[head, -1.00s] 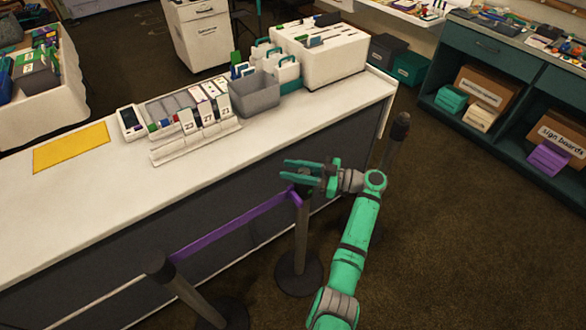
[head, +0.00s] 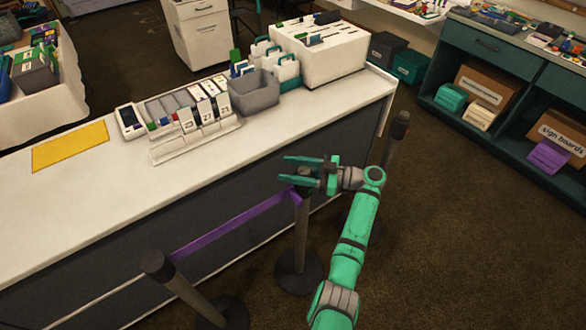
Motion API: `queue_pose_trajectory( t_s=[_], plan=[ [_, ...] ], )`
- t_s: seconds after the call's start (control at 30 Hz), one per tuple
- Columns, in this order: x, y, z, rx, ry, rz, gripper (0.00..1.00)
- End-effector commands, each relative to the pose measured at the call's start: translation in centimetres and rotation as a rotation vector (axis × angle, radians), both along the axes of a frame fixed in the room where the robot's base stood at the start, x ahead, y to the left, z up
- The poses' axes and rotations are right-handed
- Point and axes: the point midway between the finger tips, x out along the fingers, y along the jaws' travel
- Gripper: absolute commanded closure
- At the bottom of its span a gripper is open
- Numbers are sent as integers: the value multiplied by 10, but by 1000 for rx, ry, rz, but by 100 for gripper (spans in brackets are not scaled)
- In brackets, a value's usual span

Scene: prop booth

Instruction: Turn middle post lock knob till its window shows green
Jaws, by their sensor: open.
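The middle post (head: 301,240) is dark and stands upright on a round base in front of the counter. A purple belt (head: 235,224) runs from its top to the left post (head: 180,285). My gripper (head: 288,169) is open at the top of the middle post, with its fingers pointing left and apart. The fingers overlap the post's head in this view, and I cannot tell whether they touch it. The lock knob and its window are hidden or too small to make out. The right post (head: 397,140) stands partly behind my arm.
The white counter (head: 120,165) runs along behind the posts, with a yellow mat (head: 70,146), a card rack (head: 195,142), a grey bin (head: 254,92) and a white box (head: 318,58) on it. A shelf unit (head: 500,75) stands at the right. The carpet at lower right is clear.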

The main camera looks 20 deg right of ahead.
Motion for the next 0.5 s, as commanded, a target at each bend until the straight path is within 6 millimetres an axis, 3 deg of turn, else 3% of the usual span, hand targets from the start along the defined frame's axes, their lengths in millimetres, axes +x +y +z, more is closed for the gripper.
queue_pose_trajectory(
  t_s=[0.17,0.5],
  plan=[
    [-5,-12,1,1,0,-2,50],
    [-32,-70,1,1,0,-6,50]
  ],
)
